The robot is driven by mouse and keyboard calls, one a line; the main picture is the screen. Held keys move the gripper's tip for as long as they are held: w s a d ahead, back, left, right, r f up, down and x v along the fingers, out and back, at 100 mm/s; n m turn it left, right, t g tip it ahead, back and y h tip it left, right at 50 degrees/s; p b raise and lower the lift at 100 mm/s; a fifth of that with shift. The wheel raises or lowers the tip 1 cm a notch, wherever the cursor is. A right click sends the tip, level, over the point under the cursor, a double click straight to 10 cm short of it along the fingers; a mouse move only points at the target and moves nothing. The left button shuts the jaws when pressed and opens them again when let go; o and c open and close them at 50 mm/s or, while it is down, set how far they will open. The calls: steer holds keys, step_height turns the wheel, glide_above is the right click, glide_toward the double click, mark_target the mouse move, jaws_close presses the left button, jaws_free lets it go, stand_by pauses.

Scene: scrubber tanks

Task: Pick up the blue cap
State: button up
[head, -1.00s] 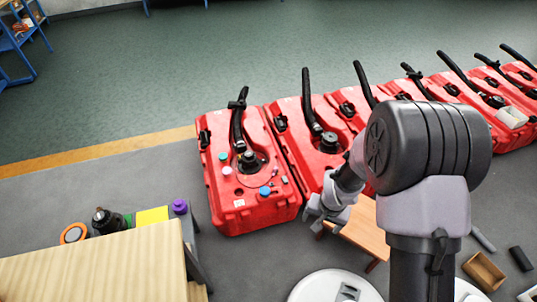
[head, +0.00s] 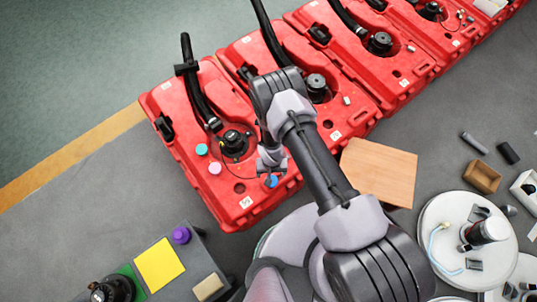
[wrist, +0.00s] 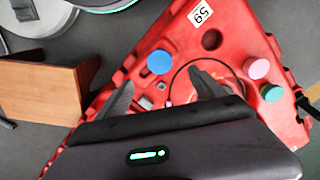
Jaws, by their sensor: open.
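The blue cap (head: 271,181) sits on top of the nearest red tank (head: 222,201), near its right front edge. It also shows in the wrist view (wrist: 160,62), just beyond and between my two fingers. My gripper (head: 270,160) is above the tank beside the cap, partly covering it in the head view. In the wrist view my gripper (wrist: 162,88) is open with its fingers apart and nothing held between them. The gap in height between fingers and cap is hard to tell.
A pink cap (head: 215,168) and a teal cap (head: 201,150) lie on the same tank, near its black hose (head: 194,85). More red tanks stand in a row to the right. A wooden stool (head: 378,172) is to the right of my gripper.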

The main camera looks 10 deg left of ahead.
step_height(320, 180, down, 12)
steer(key=b, duration=0.5)
steer(key=shift+f, duration=0.15)
steer(key=shift+w+r, duration=0.1)
steer(key=shift+r, duration=0.1)
steer(key=c, duration=1.4)
